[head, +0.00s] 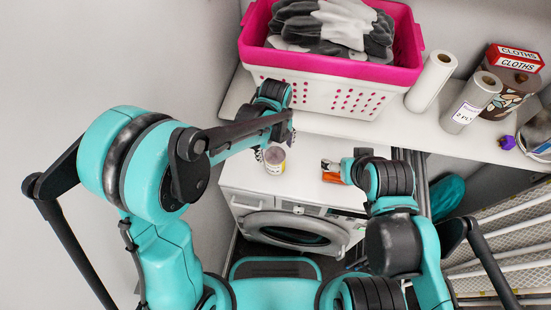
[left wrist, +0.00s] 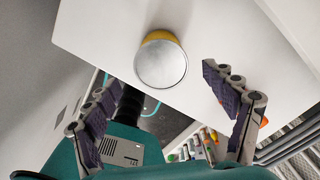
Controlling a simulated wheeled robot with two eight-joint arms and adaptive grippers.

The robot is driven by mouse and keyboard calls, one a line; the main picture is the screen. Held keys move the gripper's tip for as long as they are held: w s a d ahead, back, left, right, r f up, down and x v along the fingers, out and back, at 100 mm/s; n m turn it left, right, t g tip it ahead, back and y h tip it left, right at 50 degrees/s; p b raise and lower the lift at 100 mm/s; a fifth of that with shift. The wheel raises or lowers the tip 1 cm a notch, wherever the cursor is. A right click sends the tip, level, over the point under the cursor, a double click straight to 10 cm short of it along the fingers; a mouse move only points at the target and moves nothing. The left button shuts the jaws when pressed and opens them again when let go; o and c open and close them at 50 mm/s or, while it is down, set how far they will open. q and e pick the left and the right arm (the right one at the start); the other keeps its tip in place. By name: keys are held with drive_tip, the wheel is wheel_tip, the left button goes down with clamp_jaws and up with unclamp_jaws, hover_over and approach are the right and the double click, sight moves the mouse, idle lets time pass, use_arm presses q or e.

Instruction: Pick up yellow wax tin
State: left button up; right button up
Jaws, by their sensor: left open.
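The yellow wax tin (head: 274,160) stands on the white top of the dryer, near its left side. In the left wrist view the tin (left wrist: 160,62) shows a round silver-grey lid with a yellow rim at the back. My left gripper (left wrist: 158,92) is open and empty, its two fingers spread to either side, with the tin ahead between them and apart from both. In the head view my left gripper (head: 268,152) is right at the tin and partly overlaps it. My right arm reaches in at the right; its fingers are not clear.
The dryer (head: 240,203) has a round door in front. Behind it a shelf (head: 395,122) bears a pink-and-white laundry basket (head: 330,68), paper rolls (head: 433,80) and a red cloths box (head: 514,57). A small orange-and-white item (head: 330,167) lies right of the tin. A wall closes the left.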

use_arm(q)
drive_tip(key=f, duration=0.2)
drive_tip(key=f+b, duration=0.1)
drive_tip(key=f, duration=0.2)
drive_tip(key=f+b, duration=0.1)
drive_tip(key=f, duration=0.1)
drive_tip(key=shift+w+f, duration=0.3)
drive_tip(key=shift+f, duration=0.05)
drive_tip(key=shift+r, duration=0.1)
drive_tip(key=shift+c, duration=0.3)
drive_tip(key=c, duration=1.4)
